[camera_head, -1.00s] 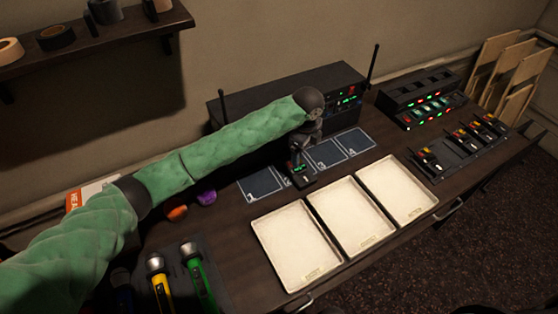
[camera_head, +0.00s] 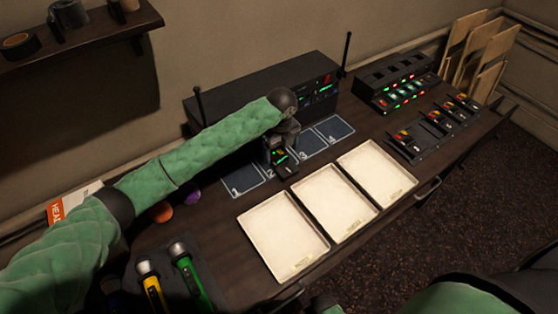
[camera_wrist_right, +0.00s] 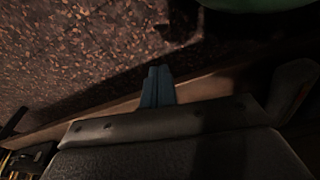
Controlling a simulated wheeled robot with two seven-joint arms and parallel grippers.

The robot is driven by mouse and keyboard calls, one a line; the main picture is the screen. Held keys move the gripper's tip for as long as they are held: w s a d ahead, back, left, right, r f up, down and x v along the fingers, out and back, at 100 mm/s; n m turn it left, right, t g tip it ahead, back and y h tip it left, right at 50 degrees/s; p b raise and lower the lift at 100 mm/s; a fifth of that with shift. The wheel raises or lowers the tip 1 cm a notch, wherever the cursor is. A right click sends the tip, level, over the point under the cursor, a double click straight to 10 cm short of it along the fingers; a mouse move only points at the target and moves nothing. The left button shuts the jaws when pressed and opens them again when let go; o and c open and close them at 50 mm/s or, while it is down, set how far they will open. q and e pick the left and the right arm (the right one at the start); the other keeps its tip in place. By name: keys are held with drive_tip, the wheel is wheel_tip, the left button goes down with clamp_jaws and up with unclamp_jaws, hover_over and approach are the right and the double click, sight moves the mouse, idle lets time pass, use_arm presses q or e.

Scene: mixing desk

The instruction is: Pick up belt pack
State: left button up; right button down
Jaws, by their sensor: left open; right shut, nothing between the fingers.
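A small dark belt pack (camera_head: 281,160) with a green light stands at numbered square 2 of the dark mat (camera_head: 243,181). My left gripper (camera_head: 283,146) is open right at this pack, pointing down from above. The wrist hides part of the pack, and I cannot tell whether the fingers touch it. More belt packs (camera_head: 409,145) lie in a row at the right of the desk. My right gripper (camera_wrist_right: 158,73) is shut and empty in the right wrist view, over the floor by the desk's edge.
Three cream trays (camera_head: 284,235) line the front of the desk. A black receiver box (camera_head: 262,88) with upright antennas stands behind the mat. A charger rack (camera_head: 393,82) with lights is at the back right. Flashlight-shaped microphones (camera_head: 189,272) lie at the front left.

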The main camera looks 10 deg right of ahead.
sight(281, 161)
use_arm(q)
wheel_tip(281, 161, down, 4)
drive_tip(key=shift+s+a+r+p, duration=0.15)
drive_tip(key=shift+r+p, duration=0.1)
drive_tip(key=shift+p, duration=0.9)
drive_tip(key=shift+f, duration=0.7)
use_arm(e)
wheel_tip(281, 161, down, 5)
drive_tip(key=s+d, duration=0.2)
drive_tip(key=shift+s+d, duration=0.15)
drive_tip(key=shift+s, duration=0.15)
use_arm(q)
drive_tip(key=c, duration=1.2)
use_arm(e)
drive_tip(key=shift+d, duration=0.15)
use_arm(q)
drive_tip(key=shift+r, duration=0.1)
